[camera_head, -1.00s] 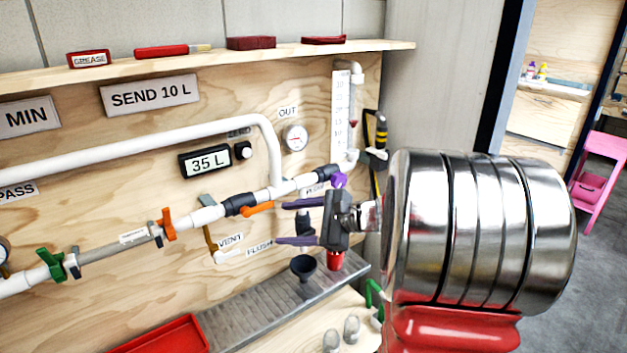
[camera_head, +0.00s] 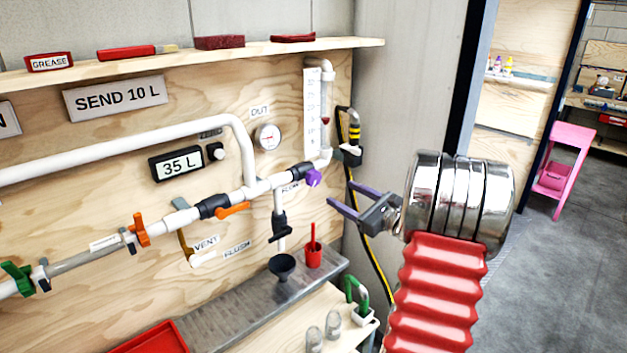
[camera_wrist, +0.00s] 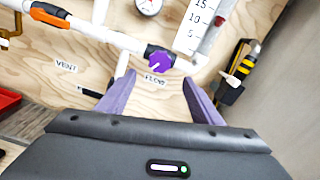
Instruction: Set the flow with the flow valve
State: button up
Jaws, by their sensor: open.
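The flow valve's purple knob (camera_head: 313,178) sits at the right end of the white pipe, above a small FLOW label (camera_head: 290,188). The knob also shows in the wrist view (camera_wrist: 161,60), ahead of my gripper and roughly between the fingers' lines. My gripper (camera_head: 347,196) has purple fingers, is open and empty, and is apart from the knob, to its right in the head view. The wrist view also shows my gripper (camera_wrist: 163,85) with both fingers spread. The flow tube (camera_head: 312,110) with a scale stands above the knob, with a dark red float in it.
An orange handle (camera_head: 233,209) is left of the knob. A yellow-black cable (camera_head: 367,255) hangs at the right.

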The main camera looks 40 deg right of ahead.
aim_at(316, 180)
jog(key=w, duration=1.3)
jog(key=shift+w+a, duration=0.25)
jog(key=shift+w, duration=0.1)
